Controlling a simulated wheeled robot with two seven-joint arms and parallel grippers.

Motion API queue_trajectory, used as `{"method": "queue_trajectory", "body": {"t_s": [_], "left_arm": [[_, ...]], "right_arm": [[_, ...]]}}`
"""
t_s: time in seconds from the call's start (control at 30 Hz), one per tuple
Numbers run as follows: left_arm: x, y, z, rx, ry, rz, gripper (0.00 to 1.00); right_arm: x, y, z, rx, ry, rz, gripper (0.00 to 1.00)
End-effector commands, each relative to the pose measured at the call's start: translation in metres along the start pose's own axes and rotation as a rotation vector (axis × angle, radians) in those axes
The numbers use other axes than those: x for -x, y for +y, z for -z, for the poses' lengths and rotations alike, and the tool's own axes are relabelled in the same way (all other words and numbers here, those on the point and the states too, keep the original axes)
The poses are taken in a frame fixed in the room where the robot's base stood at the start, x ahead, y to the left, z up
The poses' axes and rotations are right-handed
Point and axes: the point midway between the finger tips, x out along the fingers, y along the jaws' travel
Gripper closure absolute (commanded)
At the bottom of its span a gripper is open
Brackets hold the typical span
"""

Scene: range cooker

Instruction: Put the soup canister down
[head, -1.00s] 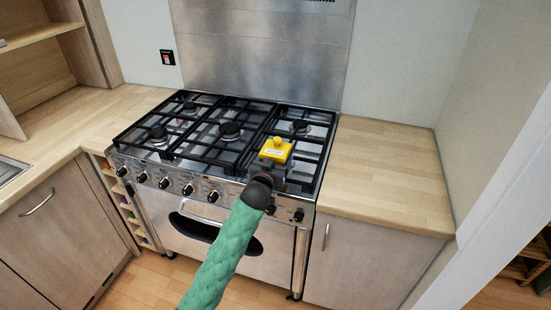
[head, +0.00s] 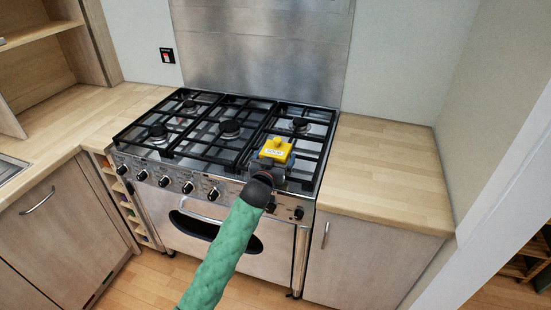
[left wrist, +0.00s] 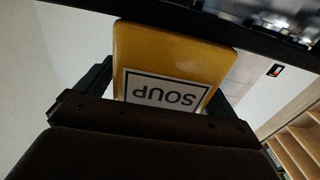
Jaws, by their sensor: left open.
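The yellow soup canister (head: 275,151) stands over the front right part of the cooker's hob in the head view. It has a white label and a knob on top. In the left wrist view the canister (left wrist: 170,58) shows close up, its SOUP label upside down. My left gripper (head: 268,174) is at the near side of the canister, its arm coming in from below. Its jaws are open, with the fingers on either side of the canister in the left wrist view. The canister's underside is hidden in the head view. My right gripper is not in view.
The range cooker (head: 195,190) has black pan grates (head: 205,132) and a row of front knobs. Clear wooden worktop (head: 385,165) lies to the right, with more worktop (head: 90,118) to the left. A steel splashback (head: 262,50) stands behind.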

Motion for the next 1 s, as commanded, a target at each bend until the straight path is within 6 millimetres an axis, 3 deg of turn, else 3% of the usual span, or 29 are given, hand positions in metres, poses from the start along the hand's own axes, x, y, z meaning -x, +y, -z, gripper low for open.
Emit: {"method": "queue_trajectory", "body": {"t_s": [0.1,0.23,0.33,0.47,0.8,1.0], "left_arm": [[0.005,0.000,0.001,0.000,0.000,0.000,0.06],[0.017,0.000,0.001,0.000,0.000,0.000,0.06],[0.027,0.000,0.001,0.000,0.000,0.000,0.06],[0.045,0.000,0.000,0.001,0.000,-0.001,0.06],[0.102,0.000,0.001,0.001,0.001,-0.001,0.06],[0.117,0.000,0.003,0.000,0.000,0.000,0.06]], "right_arm": [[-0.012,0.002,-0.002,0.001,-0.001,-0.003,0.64],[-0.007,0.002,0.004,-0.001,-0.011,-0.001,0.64],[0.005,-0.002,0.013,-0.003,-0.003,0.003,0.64],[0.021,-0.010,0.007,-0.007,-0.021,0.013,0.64],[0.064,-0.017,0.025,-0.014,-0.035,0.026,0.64],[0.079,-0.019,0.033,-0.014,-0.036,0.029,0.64]]}}
